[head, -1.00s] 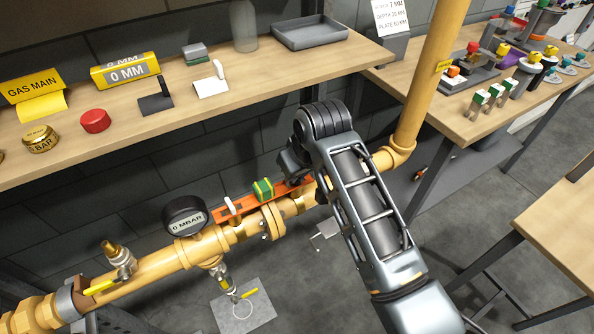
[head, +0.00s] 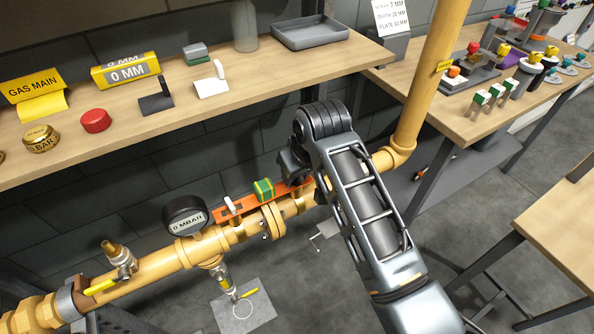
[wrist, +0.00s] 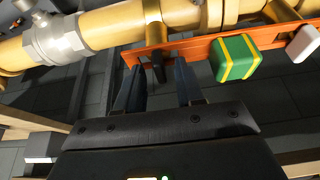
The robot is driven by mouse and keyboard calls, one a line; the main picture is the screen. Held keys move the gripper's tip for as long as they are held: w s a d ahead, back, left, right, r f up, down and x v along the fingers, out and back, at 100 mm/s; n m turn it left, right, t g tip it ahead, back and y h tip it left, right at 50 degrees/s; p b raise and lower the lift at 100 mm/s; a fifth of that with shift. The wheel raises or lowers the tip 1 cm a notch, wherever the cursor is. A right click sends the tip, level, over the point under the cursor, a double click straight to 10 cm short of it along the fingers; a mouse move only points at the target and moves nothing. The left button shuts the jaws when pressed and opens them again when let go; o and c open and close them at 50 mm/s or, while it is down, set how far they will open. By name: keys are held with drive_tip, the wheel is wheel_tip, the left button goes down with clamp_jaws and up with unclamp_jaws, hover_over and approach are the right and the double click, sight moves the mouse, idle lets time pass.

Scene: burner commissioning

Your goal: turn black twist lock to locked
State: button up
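The black twist lock (wrist: 156,66) stands out from the orange bar (wrist: 190,50) in the wrist view, its handle pointing down in the picture toward my gripper. My gripper (wrist: 160,76) is open, with one dark finger on each side of the handle's end. I cannot tell whether either finger touches it. In the head view the orange bar (head: 222,215) lies behind the yellow gas pipe (head: 150,268).
A green block with yellow stripes (head: 264,190) and a white twist lock (head: 230,205) sit on the bar, left of my arm. A pressure gauge (head: 185,216) stands on the pipe. The wooden shelf (head: 240,84) is above, and a vertical yellow pipe (head: 425,85) rises at right.

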drive_tip(key=v, duration=0.8)
drive_tip(key=shift+b, duration=0.45)
drive_tip(key=shift+f, duration=0.1)
drive_tip(key=s+d+f+m+t+y, duration=0.1)
drive_tip(key=s+d+f+m+t, duration=0.3)
drive_tip(key=s+f, duration=0.65)
drive_tip(key=s+d+f+t, duration=0.2)
drive_tip(key=s+d+f, duration=0.2)
drive_tip(key=s+d, duration=0.55)
drive_tip(key=s+d+r+m+t+h, duration=0.1)
drive_tip(key=s+d+r+t, duration=0.1)
drive_tip(key=s+d+r, duration=0.3)
drive_tip(key=s+d+r+m+t+h, duration=0.1)
drive_tip(key=s+d+r, duration=0.4)
drive_tip(key=s+r, duration=0.6)
drive_tip(key=s+t+h, duration=0.1)
drive_tip(key=s+t, duration=0.1)
drive_tip(key=s, duration=0.5)
drive_tip(key=shift+s+r+m+b, duration=0.3)
drive_tip(key=shift+r, duration=0.1)
drive_tip(key=shift+d, duration=0.1)
